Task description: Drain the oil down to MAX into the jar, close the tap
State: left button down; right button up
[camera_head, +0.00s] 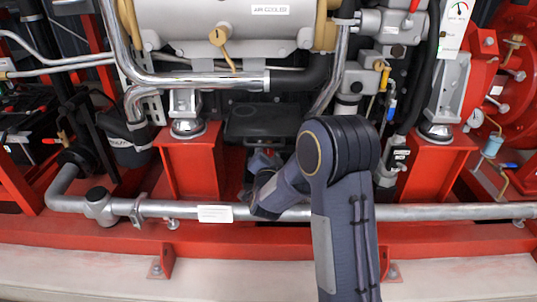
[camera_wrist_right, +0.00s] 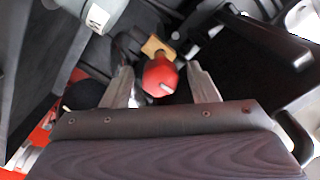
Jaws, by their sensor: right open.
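A red knob (camera_wrist_right: 160,77) with a brass-coloured piece (camera_wrist_right: 153,46) behind it shows in the right wrist view; it looks like the tap. My right gripper (camera_wrist_right: 158,68) is open, with one metal finger on each side of the red knob. Gaps show between knob and fingers, and I cannot tell contact. In the head view my right arm reaches low between two red supports and hides most of the gripper and the tap. I cannot make out the jar or the oil level with its MAX mark. My left gripper is not in view.
A silver pipe (camera_head: 400,212) runs across the front, close to my arm. Red supports (camera_head: 190,165) stand on both sides, with a large grey cylinder (camera_head: 190,20) above. In the wrist view, a pale labelled cylinder (camera_wrist_right: 75,8) is at upper left and a black frame (camera_wrist_right: 275,45) at right.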

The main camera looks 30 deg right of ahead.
jog(key=shift+w+d, duration=0.25)
jog(key=shift+w, duration=0.1)
jog(key=c, duration=1)
jog(key=shift+o, duration=0.2)
